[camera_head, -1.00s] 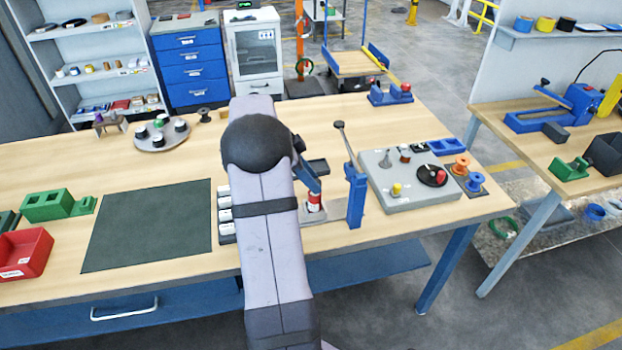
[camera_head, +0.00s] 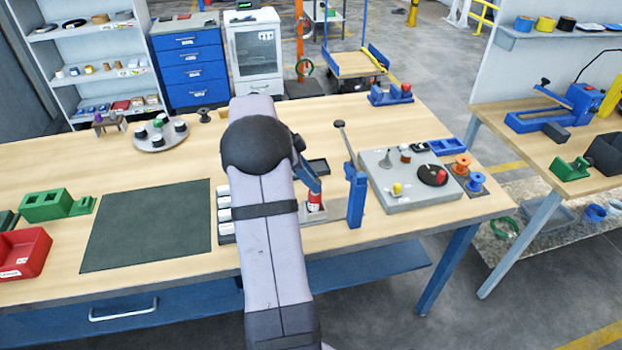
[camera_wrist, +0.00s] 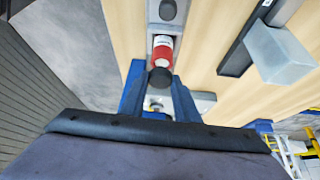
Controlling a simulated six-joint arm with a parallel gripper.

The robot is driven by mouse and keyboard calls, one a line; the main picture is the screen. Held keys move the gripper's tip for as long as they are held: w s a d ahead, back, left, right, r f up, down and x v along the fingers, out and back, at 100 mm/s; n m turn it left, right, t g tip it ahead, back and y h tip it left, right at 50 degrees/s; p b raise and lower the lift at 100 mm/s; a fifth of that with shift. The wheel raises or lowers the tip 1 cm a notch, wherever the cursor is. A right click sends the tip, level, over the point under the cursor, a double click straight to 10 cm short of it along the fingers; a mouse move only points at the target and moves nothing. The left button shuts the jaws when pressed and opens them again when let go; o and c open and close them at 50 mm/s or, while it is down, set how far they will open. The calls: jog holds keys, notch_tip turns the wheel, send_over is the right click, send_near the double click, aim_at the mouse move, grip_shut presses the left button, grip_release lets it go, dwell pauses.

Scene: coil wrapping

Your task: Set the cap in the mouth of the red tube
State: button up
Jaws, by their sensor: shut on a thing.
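The red tube (camera_head: 314,198) stands in a holder on the bench just right of my arm. In the wrist view the red tube (camera_wrist: 162,54) shows a white label band. A dark round cap (camera_wrist: 160,77) is held between the blue fingers of my gripper (camera_wrist: 160,86). It lines up with the near end of the tube and overlaps it in this view. I cannot tell whether it touches the tube or sits in its mouth. In the head view my gripper (camera_head: 311,182) is at the tube's top, and the cap is hidden there.
A blue upright post with a lever (camera_head: 356,190) stands close right of the tube. A grey board (camera_head: 405,190) with small parts lies further right. White-topped blocks (camera_head: 225,214) sit left of my arm. The dark mat (camera_head: 145,225) is bare.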

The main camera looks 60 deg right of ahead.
jog(key=shift+f+b, duration=0.9)
dwell(0.3)
jog(key=o, duration=1.1)
jog(key=shift+r, duration=0.1)
jog(key=b+v, duration=0.1)
jog(key=v, duration=0.6)
jog(key=shift+b, duration=0.4)
jog(key=shift+w+a, duration=0.1)
jog(key=shift+a, duration=0.05)
